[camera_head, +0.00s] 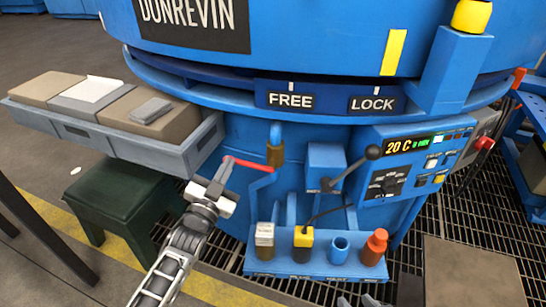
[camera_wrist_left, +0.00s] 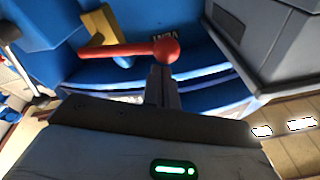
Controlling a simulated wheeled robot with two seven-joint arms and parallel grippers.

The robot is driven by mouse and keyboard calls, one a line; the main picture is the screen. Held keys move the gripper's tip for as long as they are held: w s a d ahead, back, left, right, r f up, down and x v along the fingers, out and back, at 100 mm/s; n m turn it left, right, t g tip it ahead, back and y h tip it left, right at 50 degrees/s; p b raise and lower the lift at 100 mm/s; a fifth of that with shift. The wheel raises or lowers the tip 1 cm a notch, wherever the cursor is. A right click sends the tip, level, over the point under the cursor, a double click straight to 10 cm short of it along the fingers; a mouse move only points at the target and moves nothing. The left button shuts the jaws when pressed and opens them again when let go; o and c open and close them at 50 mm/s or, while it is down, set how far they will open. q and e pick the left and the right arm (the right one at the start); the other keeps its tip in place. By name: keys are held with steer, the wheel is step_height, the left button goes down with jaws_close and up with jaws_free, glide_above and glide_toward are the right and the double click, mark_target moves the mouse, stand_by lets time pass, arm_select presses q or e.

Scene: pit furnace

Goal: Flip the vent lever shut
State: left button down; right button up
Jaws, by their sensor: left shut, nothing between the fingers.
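The vent lever (camera_head: 250,164) is a red arm on a brass valve body (camera_head: 275,155) on a blue pipe at the furnace front. It points left, nearly level. In the left wrist view its red ball knob (camera_wrist_left: 166,50) and the brass body (camera_wrist_left: 101,30) show clearly, near partly readable white lettering. My left gripper (camera_head: 224,170) is shut and empty, with its fingertips (camera_wrist_left: 163,74) right at the knob. I cannot tell whether they touch it. Two grey tips at the bottom edge of the head view seem to be my right gripper (camera_head: 357,301); the rest is cut off.
A grey tray (camera_head: 180,148) with blocks sticks out at left, above a green stool (camera_head: 115,200). A grey lever with a dark knob (camera_head: 372,152) and a control panel (camera_head: 415,160) are at right. A blue rack (camera_head: 320,272) with several items stands below.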

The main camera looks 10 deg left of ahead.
arm_select(q)
steer(key=shift+a+f+n+y, duration=0.15)
steer(key=shift+f+n+y, duration=0.25)
steer(key=shift+f+n, duration=0.4)
arm_select(e)
steer(key=shift+w+a+f, duration=0.15)
steer(key=shift+a+f, duration=0.15)
steer(key=shift+f, duration=0.3)
arm_select(q)
steer(key=shift+r, duration=0.1)
